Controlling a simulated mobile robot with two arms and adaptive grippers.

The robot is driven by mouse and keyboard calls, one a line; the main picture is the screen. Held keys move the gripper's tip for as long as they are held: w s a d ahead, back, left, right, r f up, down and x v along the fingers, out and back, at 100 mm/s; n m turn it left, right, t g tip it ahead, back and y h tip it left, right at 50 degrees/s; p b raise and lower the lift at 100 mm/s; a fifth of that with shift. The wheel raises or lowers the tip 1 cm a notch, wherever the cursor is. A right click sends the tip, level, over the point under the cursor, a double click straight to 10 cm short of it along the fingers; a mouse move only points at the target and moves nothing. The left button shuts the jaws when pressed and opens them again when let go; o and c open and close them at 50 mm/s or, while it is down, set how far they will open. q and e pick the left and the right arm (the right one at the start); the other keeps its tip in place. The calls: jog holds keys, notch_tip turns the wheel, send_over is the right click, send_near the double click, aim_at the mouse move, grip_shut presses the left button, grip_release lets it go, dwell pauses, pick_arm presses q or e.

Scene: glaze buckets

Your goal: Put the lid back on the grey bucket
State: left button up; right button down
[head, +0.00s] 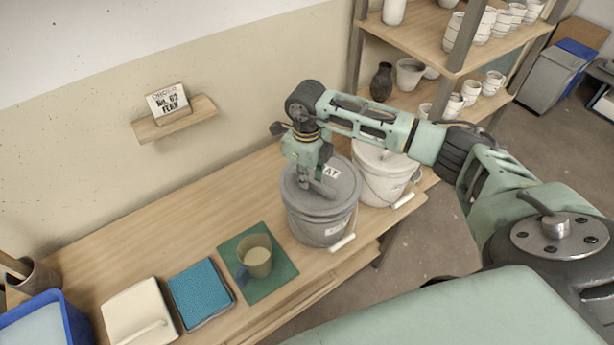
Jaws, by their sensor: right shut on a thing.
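The grey bucket (320,228) stands upright on the wooden bench, with its white-gripped wire handle (342,243) hanging down at the front. Its grey lid (343,190) lies over the bucket's mouth, roughly level and lined up with the rim. I cannot tell whether it is fully seated. A white label with dark letters shows on the lid's far right. My right gripper (319,188) reaches down over the lid's middle and is shut on the lid; the fingers partly hide the grasped part. My left gripper is not in view.
A white bucket (375,187) stands close behind the grey one, under my right arm. A mug (256,260) stands on a green mat (283,270) to the left. A blue cloth (201,291), a cream item (138,318) and a blue bin (72,322) sit further left.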

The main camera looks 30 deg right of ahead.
jog(key=shift+f+b, duration=0.6)
jog(key=shift+b, duration=0.1)
dwell(1.1)
dwell(0.4)
jog(key=c, duration=1.7)
grip_release()
jog(key=shift+c, duration=0.2)
jog(key=o, duration=0.5)
jog(key=shift+c, duration=0.2)
jog(key=shift+r, duration=0.15)
jog(key=shift+r+p, duration=2.1)
jog(key=shift+r, duration=1.3)
